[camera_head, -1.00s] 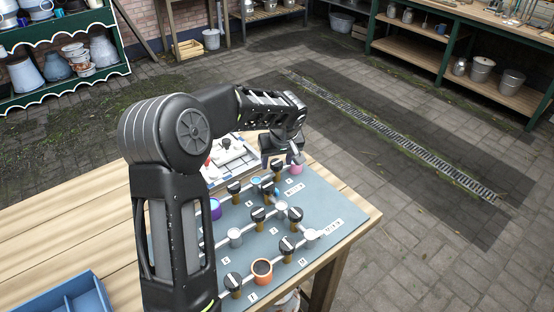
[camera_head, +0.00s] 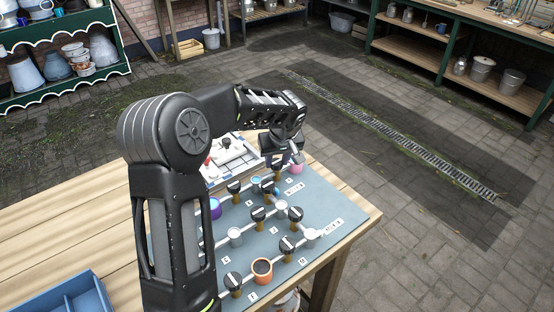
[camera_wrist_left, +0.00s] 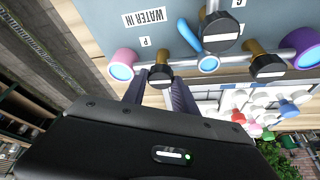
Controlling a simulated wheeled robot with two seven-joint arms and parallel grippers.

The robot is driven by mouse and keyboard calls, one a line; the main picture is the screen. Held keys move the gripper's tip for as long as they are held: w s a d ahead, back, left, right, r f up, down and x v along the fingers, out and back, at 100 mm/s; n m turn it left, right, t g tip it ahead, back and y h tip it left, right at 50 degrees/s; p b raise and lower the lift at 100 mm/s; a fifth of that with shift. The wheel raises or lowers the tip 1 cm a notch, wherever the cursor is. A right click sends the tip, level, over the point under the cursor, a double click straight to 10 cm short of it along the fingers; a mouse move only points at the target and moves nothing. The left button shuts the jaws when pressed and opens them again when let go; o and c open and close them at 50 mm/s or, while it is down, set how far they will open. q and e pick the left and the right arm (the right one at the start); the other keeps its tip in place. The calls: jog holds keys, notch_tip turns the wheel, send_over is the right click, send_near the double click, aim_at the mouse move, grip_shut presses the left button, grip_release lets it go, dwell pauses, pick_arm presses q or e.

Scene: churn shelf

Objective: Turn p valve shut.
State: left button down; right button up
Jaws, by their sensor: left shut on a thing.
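The p valve is a black knob (camera_wrist_left: 160,75) with a white stripe on a brass stem, beside an upside-down "P" label (camera_wrist_left: 145,42) in the left wrist view. My left gripper (camera_wrist_left: 160,88) has its two dark fingers on either side of this knob and is shut on it. In the head view my left gripper (camera_head: 284,161) is at the far right part of the grey board (camera_head: 318,198), near a pink pipe end (camera_head: 296,168). My right gripper is not in view.
Several other black-knobbed valves, such as one near the front (camera_head: 233,280), stand close together on pipes. A blue lever (camera_wrist_left: 189,36) is close to the gripped knob. A blue tray (camera_head: 72,297) is on the wooden table at front left. Paved floor lies beyond.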

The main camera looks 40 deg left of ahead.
pick_arm(q)
jog(key=shift+m, duration=0.3)
jog(key=shift+s+m+t+h+b, duration=0.1)
jog(key=shift+m+t+h+b, duration=0.3)
jog(key=shift+m, duration=0.7)
jog(key=m, duration=0.2)
jog(key=m+h+p, duration=0.1)
jog(key=m, duration=0.1)
jog(key=shift+a+r+t+h, duration=0.1)
jog(key=shift+a+t+h, duration=0.1)
jog(key=shift+t+h, duration=0.1)
jog(key=m+h, duration=0.1)
jog(key=m, duration=0.2)
jog(key=m+h, duration=0.1)
jog(key=m, duration=0.3)
jog(key=shift+a+m+h+b, duration=0.15)
jog(key=shift+m+h+b, duration=0.15)
jog(key=shift+h+b, duration=0.1)
jog(key=shift+m+g+h+b, duration=0.3)
jog(key=shift+m+g+h, duration=0.15)
jog(key=shift+m, duration=1.35)
jog(key=c, duration=1)
grip_release()
